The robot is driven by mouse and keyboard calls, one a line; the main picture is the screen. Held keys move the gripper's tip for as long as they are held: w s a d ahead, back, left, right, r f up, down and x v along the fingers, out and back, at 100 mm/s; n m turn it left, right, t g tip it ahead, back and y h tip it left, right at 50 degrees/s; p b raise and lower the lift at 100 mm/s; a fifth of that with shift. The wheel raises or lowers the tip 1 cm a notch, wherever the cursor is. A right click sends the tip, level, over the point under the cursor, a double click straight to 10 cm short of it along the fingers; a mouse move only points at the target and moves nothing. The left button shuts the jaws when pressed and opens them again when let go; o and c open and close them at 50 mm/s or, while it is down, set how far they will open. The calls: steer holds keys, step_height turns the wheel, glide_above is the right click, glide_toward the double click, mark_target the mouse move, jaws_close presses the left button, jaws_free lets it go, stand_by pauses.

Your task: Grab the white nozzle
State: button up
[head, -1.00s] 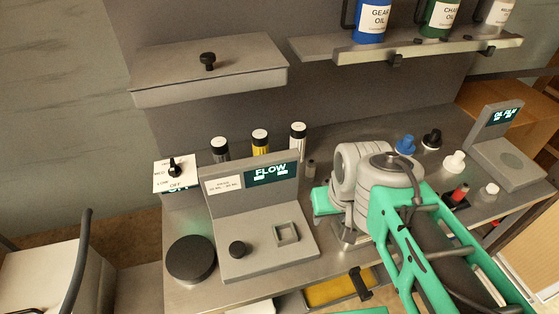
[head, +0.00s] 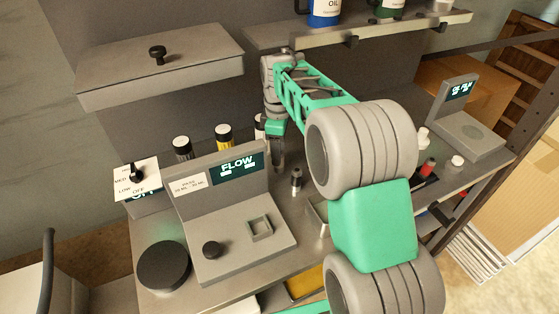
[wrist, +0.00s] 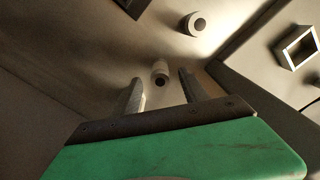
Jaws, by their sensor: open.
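The white piece that looks like the nozzle (head: 422,138) stands on the bench at the right in the head view, partly hidden behind my arm. My gripper (head: 277,160) points down behind the right end of the FLOW unit, well to the left of that piece. In the wrist view my gripper (wrist: 160,77) is open, with a finger on each side. I cannot tell if either is a nozzle.
The FLOW unit (head: 200,210) with its square socket stands at the front left. Capped bottles (head: 223,135) stand behind it. A small grey cylinder (head: 296,181) stands right of it. A shelf (head: 400,32) hangs above. A red piece (head: 427,168) and a white jar (head: 457,162) are at the right.

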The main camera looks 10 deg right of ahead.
step_height(320, 180, down, 4)
steer(key=shift+r, duration=0.2)
jaws_close()
stand_by(0.4)
